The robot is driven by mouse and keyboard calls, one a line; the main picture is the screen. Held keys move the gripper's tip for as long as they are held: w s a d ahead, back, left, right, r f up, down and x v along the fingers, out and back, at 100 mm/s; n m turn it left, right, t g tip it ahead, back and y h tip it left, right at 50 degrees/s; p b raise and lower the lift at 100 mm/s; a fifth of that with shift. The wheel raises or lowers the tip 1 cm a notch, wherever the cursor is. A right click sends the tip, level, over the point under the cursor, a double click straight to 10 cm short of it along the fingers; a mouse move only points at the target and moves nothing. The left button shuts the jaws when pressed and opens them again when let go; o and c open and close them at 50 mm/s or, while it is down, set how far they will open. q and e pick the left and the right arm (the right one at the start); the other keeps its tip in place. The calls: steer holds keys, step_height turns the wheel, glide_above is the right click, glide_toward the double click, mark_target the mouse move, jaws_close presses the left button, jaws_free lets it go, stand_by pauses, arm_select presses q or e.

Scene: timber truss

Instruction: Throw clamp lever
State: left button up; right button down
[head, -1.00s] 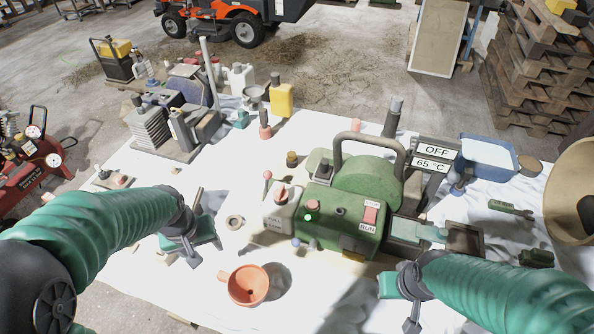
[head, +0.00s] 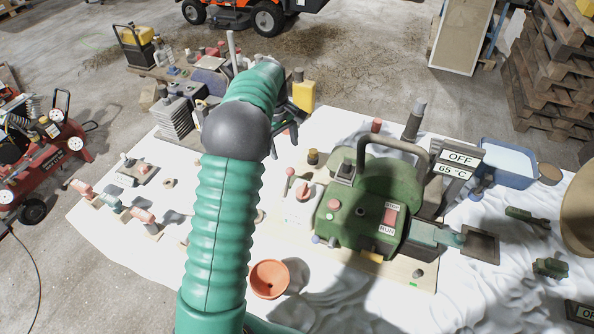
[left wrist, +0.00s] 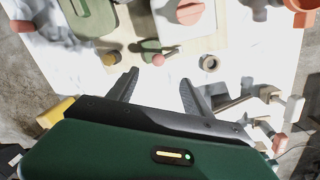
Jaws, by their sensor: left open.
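A lever with a pink ball knob (head: 290,172) stands beside a light grey box with a red turn-knob (head: 302,190). In the left wrist view the pink ball (left wrist: 158,59) shows ahead of the gap between my fingertips, apart from them. Several small clamps with reddish handles (head: 142,214) stand on the sheet at left; they also show at right in the wrist view (left wrist: 290,103). I cannot tell which lever is the clamp lever. My left gripper (head: 288,128) is open and empty, reaching over the sheet behind the grey box. My right gripper is out of view.
A green machine (head: 360,215) stands right of the grey box. A terracotta pot (head: 270,279) sits in front. A yellow bottle (head: 303,92) and a finned grey block (head: 175,120) stand at the back. White sheet (head: 120,245) lies clear at front left.

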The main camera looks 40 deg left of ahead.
mark_target(288, 170)
arm_select(q)
steer(key=f, duration=0.4)
steer(key=w+f+p, duration=0.1)
steer(key=f, duration=0.4)
steer(key=f+p, duration=0.1)
steer(key=f, duration=0.3)
steer(key=shift+w+f, duration=0.25)
steer(key=shift+w, duration=0.1)
steer(key=shift+d, duration=0.1)
steer(key=shift+c, duration=0.3)
jaws_close()
